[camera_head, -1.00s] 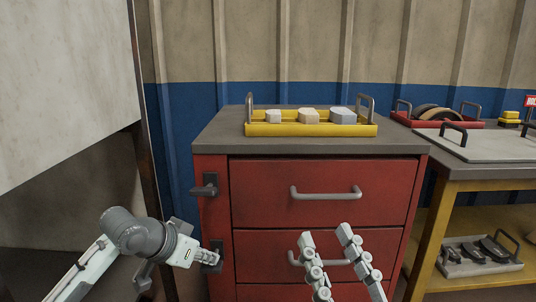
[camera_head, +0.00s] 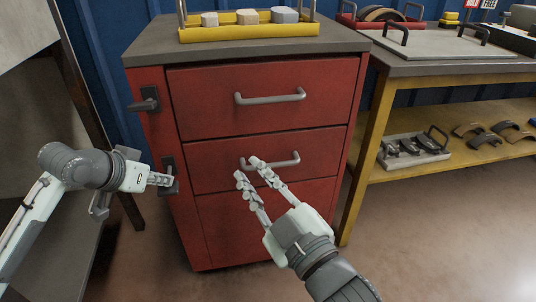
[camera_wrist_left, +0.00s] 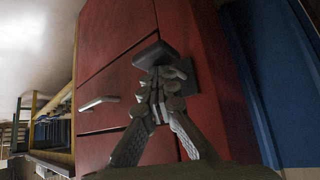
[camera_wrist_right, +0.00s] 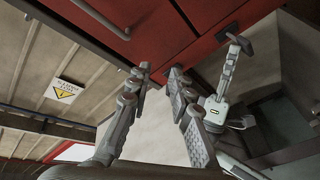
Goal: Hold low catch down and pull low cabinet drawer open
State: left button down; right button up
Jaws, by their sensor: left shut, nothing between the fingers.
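The red cabinet (camera_head: 228,192) has a low drawer with a grey bar handle (camera_head: 285,162); this drawer looks closed. The low catch (camera_head: 170,172) is a dark piece on the cabinet's left strip, beside that drawer. My left gripper (camera_head: 168,180) is shut, its fingertips at the low catch. In the left wrist view its fingers (camera_wrist_left: 160,82) meet just below the catch's dark lever (camera_wrist_left: 157,53). My right gripper (camera_head: 247,168) is open and empty, its fingertips near the left end of the low handle. Whether they touch it is unclear. It also shows open in the right wrist view (camera_wrist_right: 158,71).
An upper drawer with its own handle (camera_head: 270,97) and an upper catch (camera_head: 147,100) are above. A yellow tray (camera_head: 245,31) with blocks sits on the cabinet top. A workbench (camera_head: 450,68) stands at the right. The floor before the cabinet is clear.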

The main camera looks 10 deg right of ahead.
aim_at(273, 166)
jog(key=w+d+f+n+g+h, duration=0.2)
jog(key=w+d+f+n+h, duration=0.4)
jog(key=f, duration=0.4)
jog(key=shift+n+h, duration=0.3)
jog(key=shift+n, duration=0.1)
jog(key=w, duration=0.3)
jog(key=w+f, duration=0.1)
jog(key=w, duration=0.3)
jog(key=w+d+f, duration=0.1)
jog(key=w, duration=0.2)
jog(key=shift+w+f, duration=0.15)
jog(key=shift+w, duration=0.25)
grip_shut()
